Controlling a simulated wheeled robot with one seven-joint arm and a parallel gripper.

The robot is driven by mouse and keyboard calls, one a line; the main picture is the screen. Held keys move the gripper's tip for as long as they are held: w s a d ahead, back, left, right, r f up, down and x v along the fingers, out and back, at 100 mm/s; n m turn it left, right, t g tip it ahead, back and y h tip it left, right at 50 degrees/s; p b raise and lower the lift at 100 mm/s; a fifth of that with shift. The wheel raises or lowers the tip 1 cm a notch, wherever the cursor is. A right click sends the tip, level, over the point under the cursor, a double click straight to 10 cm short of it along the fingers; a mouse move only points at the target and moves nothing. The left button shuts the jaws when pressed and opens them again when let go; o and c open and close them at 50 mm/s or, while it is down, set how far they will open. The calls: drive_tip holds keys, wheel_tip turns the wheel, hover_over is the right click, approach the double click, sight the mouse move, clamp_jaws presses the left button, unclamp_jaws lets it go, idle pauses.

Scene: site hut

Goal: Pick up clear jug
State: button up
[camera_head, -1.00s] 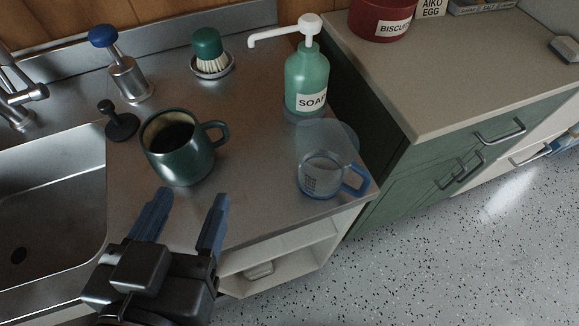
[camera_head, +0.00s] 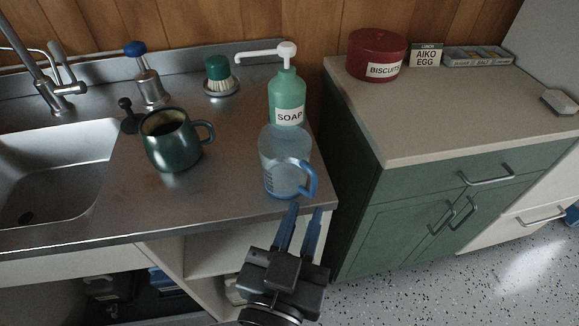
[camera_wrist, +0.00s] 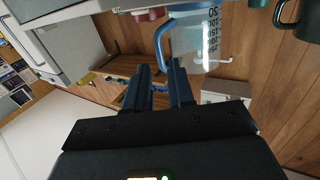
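The clear jug (camera_head: 283,165) stands upright near the front right edge of the steel counter. Its blue handle (camera_head: 311,182) faces front right. My gripper (camera_head: 305,208) is open and empty just in front of the handle, with the blue fingertips close below it in the head view. Whether they touch cannot be told there. In the wrist view my gripper (camera_wrist: 160,70) is open, its fingers pointing towards the jug handle (camera_wrist: 163,45), with the jug body (camera_wrist: 203,40) and its printed scale to the right.
A green soap bottle (camera_head: 287,98) stands right behind the jug. A dark green mug (camera_head: 172,145) of dark liquid is to its left, beside the sink (camera_head: 65,165). A gap separates the green cabinet (camera_head: 400,205) on the right. A red biscuit tin (camera_head: 376,57) sits on it.

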sight(313, 190)
drive_tip(key=p+x, duration=0.1)
drive_tip(key=x, duration=0.4)
drive_tip(key=shift+f+p, duration=0.15)
drive_tip(key=shift+p, duration=0.15)
clamp_jaws()
